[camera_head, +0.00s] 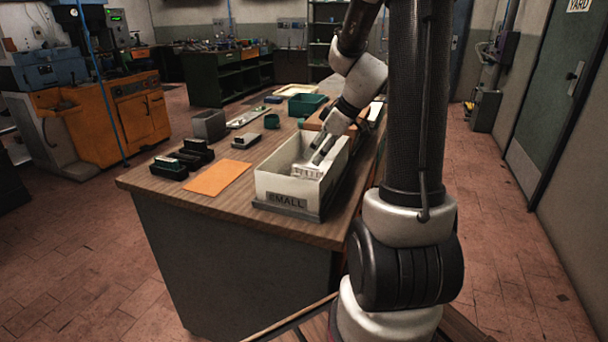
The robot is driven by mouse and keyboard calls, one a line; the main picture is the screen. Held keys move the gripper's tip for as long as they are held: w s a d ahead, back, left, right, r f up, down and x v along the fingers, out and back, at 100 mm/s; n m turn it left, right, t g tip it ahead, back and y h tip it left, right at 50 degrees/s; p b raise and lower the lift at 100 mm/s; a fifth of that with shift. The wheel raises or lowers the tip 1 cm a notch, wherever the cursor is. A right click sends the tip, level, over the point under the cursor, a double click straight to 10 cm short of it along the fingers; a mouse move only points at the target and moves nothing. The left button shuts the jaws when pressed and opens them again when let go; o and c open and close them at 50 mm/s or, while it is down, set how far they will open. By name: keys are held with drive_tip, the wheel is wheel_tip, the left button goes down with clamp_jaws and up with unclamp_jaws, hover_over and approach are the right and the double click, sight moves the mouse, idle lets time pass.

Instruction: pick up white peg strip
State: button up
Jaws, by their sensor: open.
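A small white ridged piece, which looks like the white peg strip (305,172), lies inside a white open bin (272,188) with a dark label reading "SMALL" on its front. My gripper (318,157) reaches down into the bin from above, its fingers apart and angled toward the strip. The fingertips are right by the strip; I cannot tell whether they touch it or straddle it. The bin's front wall hides its floor and perhaps part of the strip.
The bin stands near the right edge of a wooden-topped bench (150,183). A grey box (209,125) and a green tray (307,104) stand farther back. The bin's walls surround my fingers.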

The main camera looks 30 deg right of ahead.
sight(309, 168)
drive_tip(key=x, duration=0.7)
drive_tip(key=shift+s+f, duration=0.15)
drive_tip(key=shift+s, duration=0.05)
drive_tip(key=shift+f, duration=0.15)
clamp_jaws()
